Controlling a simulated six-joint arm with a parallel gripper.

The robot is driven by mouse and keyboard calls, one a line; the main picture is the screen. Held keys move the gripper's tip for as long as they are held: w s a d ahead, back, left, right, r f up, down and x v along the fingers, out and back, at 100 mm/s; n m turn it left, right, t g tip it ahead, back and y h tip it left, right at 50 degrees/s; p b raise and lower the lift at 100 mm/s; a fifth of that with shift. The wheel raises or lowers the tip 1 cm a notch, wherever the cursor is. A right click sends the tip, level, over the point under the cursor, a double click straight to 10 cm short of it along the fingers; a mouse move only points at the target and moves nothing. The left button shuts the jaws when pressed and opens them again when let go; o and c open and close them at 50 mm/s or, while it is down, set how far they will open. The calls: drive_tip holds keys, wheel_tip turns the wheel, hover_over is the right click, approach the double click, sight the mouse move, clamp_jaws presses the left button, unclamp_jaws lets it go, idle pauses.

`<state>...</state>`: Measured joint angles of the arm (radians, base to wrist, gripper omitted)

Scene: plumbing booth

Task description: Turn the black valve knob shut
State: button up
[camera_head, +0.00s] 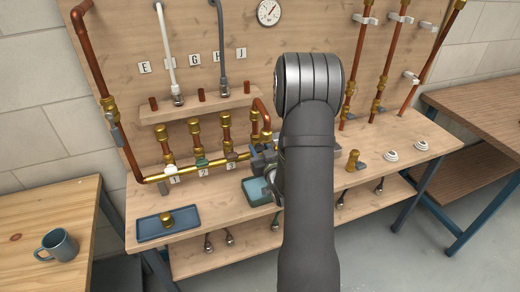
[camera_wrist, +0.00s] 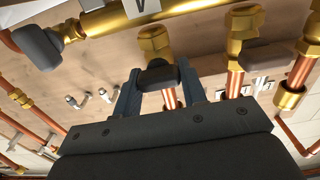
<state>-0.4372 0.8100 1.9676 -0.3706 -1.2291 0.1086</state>
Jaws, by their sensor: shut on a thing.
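The black valve knob (camera_wrist: 157,76) sits on a brass valve fitting with a copper pipe below it in the wrist view. My gripper (camera_wrist: 158,84) has one blue-grey finger on each side of this knob and is shut on it. In the head view my gripper (camera_head: 264,158) is at the right end of the brass manifold (camera_head: 188,170), and my arm hides most of it; the held knob cannot be made out there.
Other dark knobs stand on either side in the wrist view, one at left (camera_wrist: 40,47) and one at right (camera_wrist: 268,57). A teal bin (camera_head: 257,191) lies below my gripper. A blue tray (camera_head: 153,228) holds a brass part. A wooden shelf (camera_head: 192,111) overhangs the valves.

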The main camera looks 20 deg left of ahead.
idle(0.3)
drive_tip(key=o, duration=1)
drive_tip(key=v, duration=1.7)
drive_tip(key=shift+r, duration=0.1)
drive_tip(key=x, duration=1.7)
